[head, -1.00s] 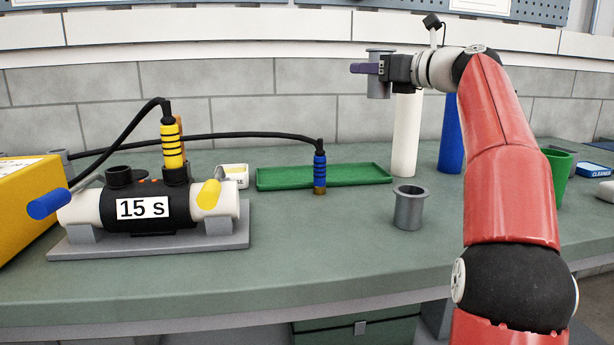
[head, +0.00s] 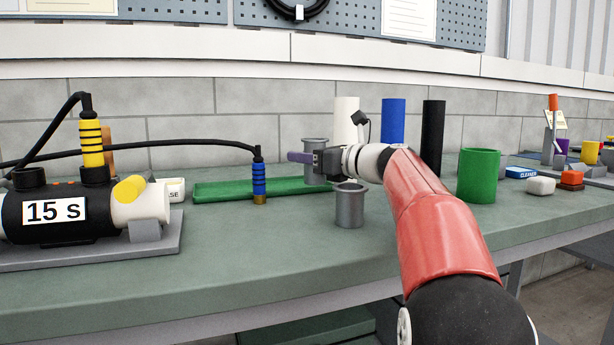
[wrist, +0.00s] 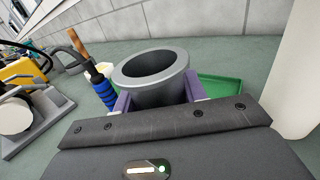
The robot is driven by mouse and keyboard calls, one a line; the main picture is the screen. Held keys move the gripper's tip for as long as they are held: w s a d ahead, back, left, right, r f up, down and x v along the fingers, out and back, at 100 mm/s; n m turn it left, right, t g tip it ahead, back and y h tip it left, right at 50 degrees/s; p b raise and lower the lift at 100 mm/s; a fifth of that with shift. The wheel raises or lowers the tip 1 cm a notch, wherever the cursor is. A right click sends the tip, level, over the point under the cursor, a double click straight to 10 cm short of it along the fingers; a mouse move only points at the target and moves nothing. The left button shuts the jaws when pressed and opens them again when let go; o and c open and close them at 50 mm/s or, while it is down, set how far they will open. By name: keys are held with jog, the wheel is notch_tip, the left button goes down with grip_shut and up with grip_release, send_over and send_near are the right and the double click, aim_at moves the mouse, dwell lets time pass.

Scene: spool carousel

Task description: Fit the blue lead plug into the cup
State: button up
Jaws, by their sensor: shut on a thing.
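The blue lead plug (head: 259,179), banded black with a brass tip, stands upright on its black cable near the green tray's left part; it also shows in the wrist view (wrist: 104,95), left of my fingers. The black cup (head: 28,178) is on top of the holder marked 15 s, at the picture's left. A yellow banded plug (head: 91,143) sits in the holder's other socket. My gripper (head: 305,157) is shut on a grey flanged cup (head: 316,172), upright between its purple fingers (wrist: 124,102); the wrist view shows the hollow cup (wrist: 176,90).
A similar grey cup (head: 349,208) stands on the bench just in front of my gripper. The green tray (head: 215,190) lies behind. White (head: 346,120), blue (head: 392,122) and black (head: 432,138) cylinders and a green cup (head: 478,175) stand right. The front bench is clear.

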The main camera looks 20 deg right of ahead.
aim_at(307, 170)
jog(key=shift+f+b, duration=0.35)
jog(key=shift+f, duration=1.15)
jog(key=shift+f, duration=0.1)
jog(key=o, duration=1.1)
jog(key=shift+c, duration=0.2)
